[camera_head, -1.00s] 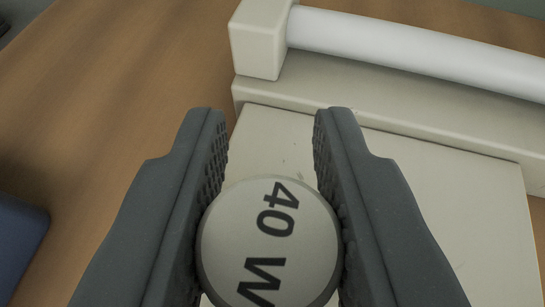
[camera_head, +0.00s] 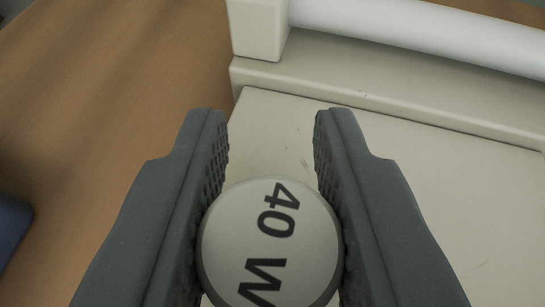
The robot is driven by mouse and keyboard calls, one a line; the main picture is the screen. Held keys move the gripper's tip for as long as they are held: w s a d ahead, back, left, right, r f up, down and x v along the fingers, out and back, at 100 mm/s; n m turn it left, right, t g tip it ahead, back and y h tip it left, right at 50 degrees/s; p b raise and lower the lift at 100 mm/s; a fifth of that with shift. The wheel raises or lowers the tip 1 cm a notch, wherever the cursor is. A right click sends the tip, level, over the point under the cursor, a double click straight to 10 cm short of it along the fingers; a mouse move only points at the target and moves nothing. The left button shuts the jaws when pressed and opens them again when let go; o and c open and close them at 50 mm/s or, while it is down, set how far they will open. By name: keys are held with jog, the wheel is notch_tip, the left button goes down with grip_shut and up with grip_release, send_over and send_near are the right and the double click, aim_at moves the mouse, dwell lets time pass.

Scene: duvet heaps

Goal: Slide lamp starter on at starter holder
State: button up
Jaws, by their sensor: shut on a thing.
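The lamp starter (camera_head: 272,245) is a round, pale cap marked "40 W". My gripper (camera_head: 271,125) is shut on it, with a dark ridged finger against each side. The starter is held low in the picture, above a cream lamp housing (camera_head: 420,200). No starter holder can be made out; the starter and fingers cover part of the housing. Whether the starter touches the housing cannot be told.
A white tube (camera_head: 420,35) runs along the top right from a cream end block (camera_head: 258,28) on a raised ledge (camera_head: 380,95). A dark blue object (camera_head: 12,235) shows at the left edge.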

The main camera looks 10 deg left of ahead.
jog(key=shift+f+b, duration=0.3)
jog(key=shift+f, duration=0.4)
jog(key=o, duration=1)
jog(key=shift+o, duration=0.2)
jog(key=p+v, duration=0.1)
jog(key=v, duration=1.2)
jog(key=shift+s+p, duration=0.4)
jog(key=shift+r, duration=0.1)
